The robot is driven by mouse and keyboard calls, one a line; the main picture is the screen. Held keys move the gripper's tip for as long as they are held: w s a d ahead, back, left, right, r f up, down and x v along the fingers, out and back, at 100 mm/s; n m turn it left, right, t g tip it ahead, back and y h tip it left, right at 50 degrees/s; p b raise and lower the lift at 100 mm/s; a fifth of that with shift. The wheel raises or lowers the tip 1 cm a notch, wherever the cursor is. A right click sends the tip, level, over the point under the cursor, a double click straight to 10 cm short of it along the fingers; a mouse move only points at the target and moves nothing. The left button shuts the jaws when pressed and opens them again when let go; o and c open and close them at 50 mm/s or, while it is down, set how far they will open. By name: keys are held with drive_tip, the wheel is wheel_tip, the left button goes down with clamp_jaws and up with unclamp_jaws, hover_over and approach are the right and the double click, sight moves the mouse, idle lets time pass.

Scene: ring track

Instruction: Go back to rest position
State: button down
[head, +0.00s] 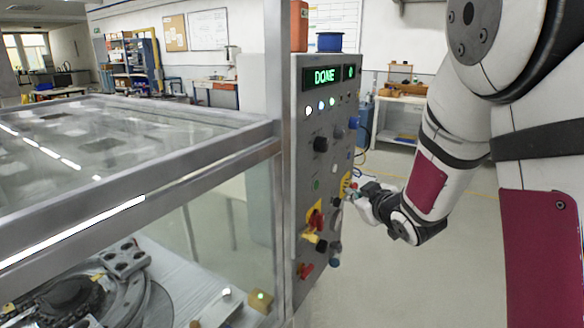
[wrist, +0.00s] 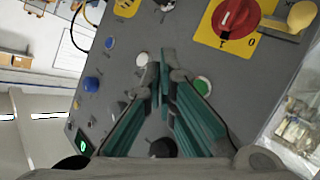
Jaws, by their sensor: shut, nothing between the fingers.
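My gripper (head: 352,190) is in front of the grey control panel (head: 310,150), at the panel's right side in the head view. In the wrist view my gripper (wrist: 164,75) has its teal fingers together and empty, pointing at the panel face (wrist: 120,60). The fingertips appear between a white button (wrist: 141,59) and a green button (wrist: 202,86). I cannot tell whether they touch the panel. The panel's display (head: 325,76) reads DONE in green. My arm comes in from the right of the head view.
A glass enclosure with a metal frame (head: 140,202) stands left of the panel, with a round track (head: 140,290) inside. A red rotary switch (wrist: 236,18) on a yellow plate and other knobs stick out of the panel. Open floor (head: 390,270) lies to the right.

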drive_tip(key=s+d+r+m+g+h, duration=0.1)
drive_tip(key=s+r+m+g, duration=0.15)
drive_tip(key=s, duration=0.35)
drive_tip(key=s+d+r+m+g+h, duration=0.1)
drive_tip(key=s+d+r+m+h, duration=0.15)
drive_tip(key=s, duration=0.45)
drive_tip(key=s+a+m+g, duration=0.1)
drive_tip(key=s+a+g, duration=0.1)
drive_tip(key=s, duration=1.1)
drive_tip(key=s+a+g+y, duration=0.1)
drive_tip(key=s+a+g, duration=0.2)
drive_tip(key=s, duration=0.9)
drive_tip(key=shift+s+a+r+m+g, duration=0.35)
drive_tip(key=shift+r+m+g, duration=0.05)
drive_tip(key=shift+g, duration=0.15)
drive_tip(key=shift+y, duration=0.25)
